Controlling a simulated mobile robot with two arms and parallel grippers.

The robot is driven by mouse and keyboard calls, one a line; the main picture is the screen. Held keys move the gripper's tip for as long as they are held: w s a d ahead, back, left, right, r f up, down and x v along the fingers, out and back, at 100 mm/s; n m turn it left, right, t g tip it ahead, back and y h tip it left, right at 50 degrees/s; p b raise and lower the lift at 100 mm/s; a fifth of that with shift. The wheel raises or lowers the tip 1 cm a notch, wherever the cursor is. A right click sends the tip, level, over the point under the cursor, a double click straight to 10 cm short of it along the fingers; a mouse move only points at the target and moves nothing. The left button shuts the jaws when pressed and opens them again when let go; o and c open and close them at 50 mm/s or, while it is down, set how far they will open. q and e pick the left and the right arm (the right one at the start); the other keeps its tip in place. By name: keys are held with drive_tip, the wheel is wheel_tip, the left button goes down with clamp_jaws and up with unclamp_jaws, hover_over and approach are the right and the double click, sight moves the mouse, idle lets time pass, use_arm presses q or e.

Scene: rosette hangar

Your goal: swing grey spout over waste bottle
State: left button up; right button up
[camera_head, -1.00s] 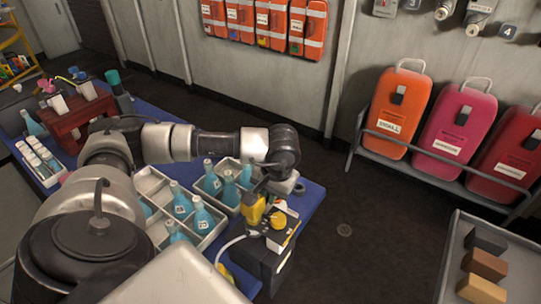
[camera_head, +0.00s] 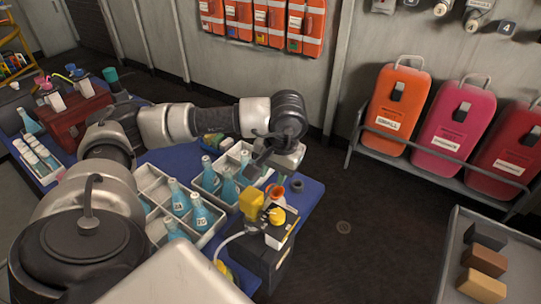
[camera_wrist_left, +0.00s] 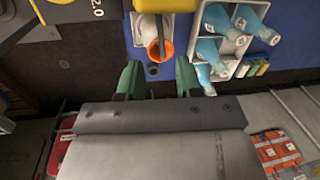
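A pump-like unit with a yellow dial (camera_head: 276,215) and a yellow head (camera_head: 251,201) stands at the blue table's front right corner. An orange funnel mouth (camera_head: 278,194) shows beside it, probably the waste bottle's. In the left wrist view a thin grey rod, probably the spout, comes from under the yellow head (camera_wrist_left: 170,5) and lies across the orange funnel (camera_wrist_left: 154,51). My left gripper (camera_wrist_left: 158,78) has its green fingers apart with nothing between them. It hovers just beyond the funnel. My right gripper is not in view.
White crates (camera_head: 153,187) of blue bottles stand left of the unit. A dark ring (camera_head: 296,186) lies near the table's right edge. A grey bench with several blocks (camera_head: 484,260) is at the right. Dark floor lies between.

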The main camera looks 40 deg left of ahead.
use_arm(q)
drive_tip(key=r, duration=0.4)
drive_tip(key=shift+d, duration=0.3)
drive_tip(key=shift+f, duration=0.15)
